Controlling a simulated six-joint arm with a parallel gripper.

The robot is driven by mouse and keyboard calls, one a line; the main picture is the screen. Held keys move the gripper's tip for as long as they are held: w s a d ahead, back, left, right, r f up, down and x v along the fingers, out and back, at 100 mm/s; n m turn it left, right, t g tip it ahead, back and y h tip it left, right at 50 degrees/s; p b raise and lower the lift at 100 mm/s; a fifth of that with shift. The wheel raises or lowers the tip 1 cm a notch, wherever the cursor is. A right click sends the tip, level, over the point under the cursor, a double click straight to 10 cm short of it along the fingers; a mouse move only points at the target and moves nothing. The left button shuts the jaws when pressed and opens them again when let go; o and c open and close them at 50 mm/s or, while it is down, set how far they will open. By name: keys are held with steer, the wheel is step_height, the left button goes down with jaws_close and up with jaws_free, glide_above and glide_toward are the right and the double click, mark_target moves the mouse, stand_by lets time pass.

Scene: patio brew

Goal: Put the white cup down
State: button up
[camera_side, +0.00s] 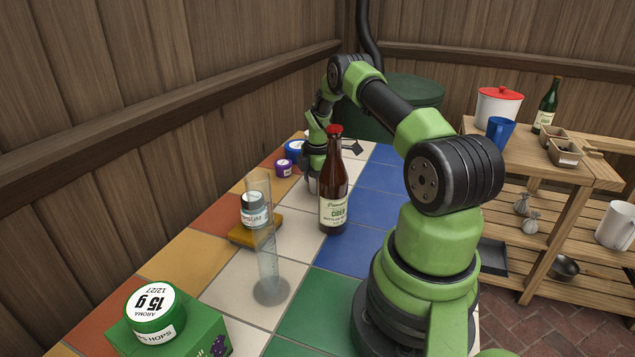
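My gripper (314,172) points down at the far part of the tiled table (304,240), just behind and left of a brown cider bottle (333,190) with a red cap. The bottle hides part of it, and its fingers are too small and covered to show whether they are open or shut. No white cup can be made out at my gripper. A white mug (614,226) stands on the wooden shelf unit at the right edge, far from my gripper.
Purple (284,168) and blue (294,150) tubs stand near my gripper. A green hops tub (155,312) is at front left. Blue tiles right of the bottle are clear.

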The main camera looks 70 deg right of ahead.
step_height(320, 180, up, 12)
steer(key=w+a+r+m+t, duration=0.25)
steer(key=a+r+m, duration=0.35)
steer(key=a+r, duration=1.2)
steer(key=s+a+m+t+y, duration=0.2)
steer(key=s+a+m+t, duration=0.2)
steer(key=s+a, duration=1.1)
steer(key=r+m, duration=0.1)
steer(key=m, duration=0.2)
steer(key=shift+a+t, duration=0.35)
steer(key=shift+a, duration=0.05)
